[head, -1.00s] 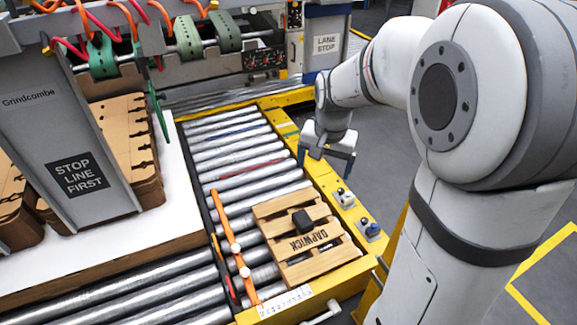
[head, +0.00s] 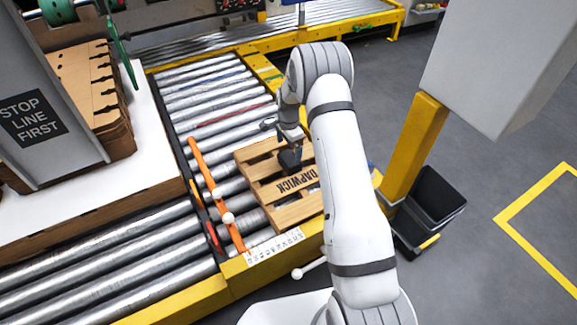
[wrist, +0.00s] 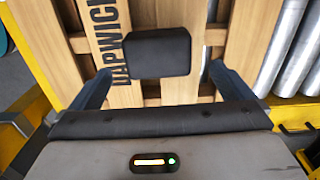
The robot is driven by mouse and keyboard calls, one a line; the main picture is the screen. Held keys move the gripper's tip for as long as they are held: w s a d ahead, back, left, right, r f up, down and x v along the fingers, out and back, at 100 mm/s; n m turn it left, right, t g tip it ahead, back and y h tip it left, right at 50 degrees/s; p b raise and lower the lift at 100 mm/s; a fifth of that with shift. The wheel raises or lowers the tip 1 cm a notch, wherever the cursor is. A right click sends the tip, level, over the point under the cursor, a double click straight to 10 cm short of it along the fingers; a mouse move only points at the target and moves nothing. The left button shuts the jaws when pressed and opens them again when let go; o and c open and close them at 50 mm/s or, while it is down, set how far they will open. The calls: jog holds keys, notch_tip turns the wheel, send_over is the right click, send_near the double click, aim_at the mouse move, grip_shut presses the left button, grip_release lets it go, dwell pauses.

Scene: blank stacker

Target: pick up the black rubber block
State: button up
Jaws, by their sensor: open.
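The black rubber block (wrist: 158,53) lies on the slats of a wooden pallet (head: 255,168) stamped DAPWICK. In the wrist view the block sits between and slightly beyond my two dark fingertips, with a gap on each side. My gripper (wrist: 160,74) is open and holds nothing. In the head view my gripper (head: 290,152) points down over the pallet. There the block is hard to tell apart from the dark fingers. The wrist view also shows the pallet's slats (wrist: 180,90) under the fingers.
The pallet rests on a roller conveyor (head: 215,95) with a yellow frame. An orange bar (head: 205,165) with white knobs runs along its left side. Cardboard blanks (head: 90,85) are stacked at the left. A yellow post (head: 412,150) and a black bin (head: 437,195) stand at the right.

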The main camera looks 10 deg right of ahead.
aim_at(289, 157)
notch_tip(289, 157, down, 7)
jog(key=shift+s+d+b, duration=0.1)
jog(key=shift+d+b, duration=0.05)
jog(key=shift+b, duration=1.05)
jog(key=shift+c, duration=0.4)
jog(key=shift+r, duration=0.1)
jog(key=c, duration=1)
